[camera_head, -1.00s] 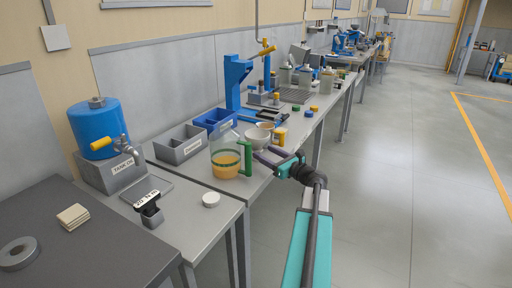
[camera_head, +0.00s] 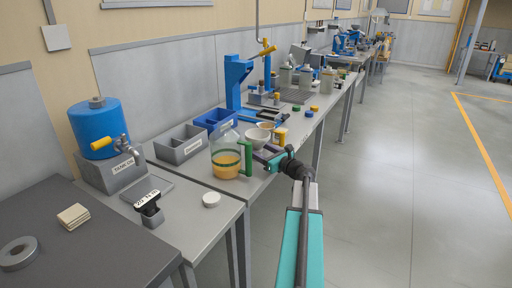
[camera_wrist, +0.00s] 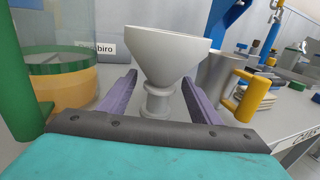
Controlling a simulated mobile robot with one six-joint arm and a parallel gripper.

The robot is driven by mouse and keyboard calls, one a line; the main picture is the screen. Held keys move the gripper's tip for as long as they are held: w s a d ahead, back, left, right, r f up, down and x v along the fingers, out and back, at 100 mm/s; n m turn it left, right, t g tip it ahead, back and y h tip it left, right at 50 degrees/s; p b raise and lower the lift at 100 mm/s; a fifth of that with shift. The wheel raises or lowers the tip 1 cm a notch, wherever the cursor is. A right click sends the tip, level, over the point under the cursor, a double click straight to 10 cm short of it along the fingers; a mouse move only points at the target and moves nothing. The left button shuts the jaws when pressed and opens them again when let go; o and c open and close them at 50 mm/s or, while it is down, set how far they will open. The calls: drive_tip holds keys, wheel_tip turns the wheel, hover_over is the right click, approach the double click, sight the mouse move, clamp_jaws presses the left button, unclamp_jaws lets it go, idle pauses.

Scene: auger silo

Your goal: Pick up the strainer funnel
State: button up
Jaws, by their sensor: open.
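The strainer funnel (camera_wrist: 165,58) is a pale grey cone with a wide rim and a narrow ringed neck. In the wrist view it stands upright in the centre. My gripper (camera_wrist: 159,80) is open, with one purple finger on each side of the funnel's lower part and neck. I see a gap on both sides, and the fingers are not closed on it. In the head view the funnel (camera_head: 257,137) is the whitish bowl shape on the bench, just right of the jug.
A clear jug (camera_head: 226,160) with orange contents and a green handle stands close on the left. A grey cup (camera_wrist: 214,72) and a yellow handle (camera_wrist: 255,95) are close on the right. The floor to the right is clear.

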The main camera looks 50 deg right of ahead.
idle(0.3)
drive_tip(key=c, duration=1.2)
drive_tip(key=shift+r, duration=0.1)
drive_tip(key=shift+r+p, duration=0.5)
drive_tip(key=shift+r, duration=4.45)
